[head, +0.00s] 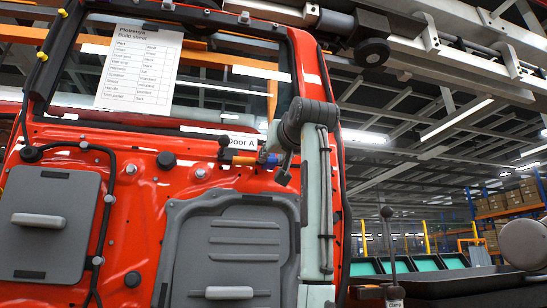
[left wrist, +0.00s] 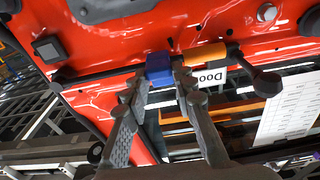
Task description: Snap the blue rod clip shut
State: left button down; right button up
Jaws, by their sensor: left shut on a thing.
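The blue rod clip (head: 268,158) sits on the red door panel near the "Door A" label, beside an orange part (head: 243,160). In the left wrist view the blue clip (left wrist: 158,68) is around a dark rod that runs along the panel, with the orange part (left wrist: 204,55) next to it. Whether the clip is fully closed cannot be told. My right gripper is not in view.
A build sheet (head: 140,67) hangs at the door's window opening. Grey panels (head: 52,222) and black cables cover parts of the red door (head: 140,165). A black lever (head: 389,235) marked "Clamp" and teal bins (head: 424,263) stand at the right.

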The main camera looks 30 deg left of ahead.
pick_arm(q)
jog(key=c, duration=1.2)
grip_release()
jog(key=shift+a+f, duration=0.1)
jog(key=shift+f, duration=0.05)
jog(key=v, duration=1.2)
jog(key=shift+w, duration=0.1)
